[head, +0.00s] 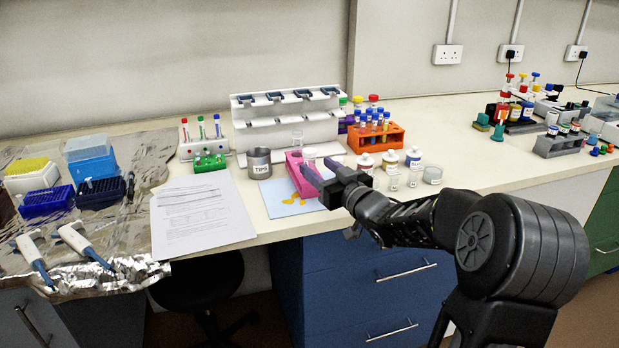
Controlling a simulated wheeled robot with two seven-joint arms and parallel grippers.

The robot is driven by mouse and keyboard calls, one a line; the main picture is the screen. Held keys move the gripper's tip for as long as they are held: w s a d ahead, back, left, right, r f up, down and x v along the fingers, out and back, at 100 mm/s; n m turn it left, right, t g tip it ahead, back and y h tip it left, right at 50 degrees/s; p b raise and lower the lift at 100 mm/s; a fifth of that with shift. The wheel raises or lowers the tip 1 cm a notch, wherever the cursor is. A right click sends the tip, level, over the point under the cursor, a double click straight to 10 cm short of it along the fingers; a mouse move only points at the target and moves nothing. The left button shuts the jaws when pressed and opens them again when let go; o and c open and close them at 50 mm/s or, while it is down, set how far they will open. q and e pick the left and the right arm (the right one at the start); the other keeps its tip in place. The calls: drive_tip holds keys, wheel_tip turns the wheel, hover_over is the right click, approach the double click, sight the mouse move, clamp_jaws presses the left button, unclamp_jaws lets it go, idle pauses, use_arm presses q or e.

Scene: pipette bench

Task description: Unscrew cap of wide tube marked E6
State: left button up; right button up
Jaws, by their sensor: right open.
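My right gripper (318,171) reaches in from the right and is open, its fingers pointing left at the right side of the pink rack (296,170). Clear labware, including a pale-topped piece (309,154), stands at the pink rack; I cannot tell whether it touches the fingers. An orange rack (393,139) behind my gripper holds several tubes with blue, red and yellow caps. No E6 marking is readable in this view, so I cannot tell which tube is the wide one marked E6. My left gripper is not in view.
Small white bottles (413,157) stand right of my gripper. A white pipette stand (285,118) is behind. Papers (200,210) lie to the left.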

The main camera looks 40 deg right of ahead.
sight(313, 164)
drive_tip(key=w, duration=0.5)
drive_tip(key=shift+d+f+p, duration=0.15)
drive_tip(key=shift+d+p, duration=0.15)
drive_tip(key=shift+p, duration=0.05)
clamp_jaws()
idle(0.5)
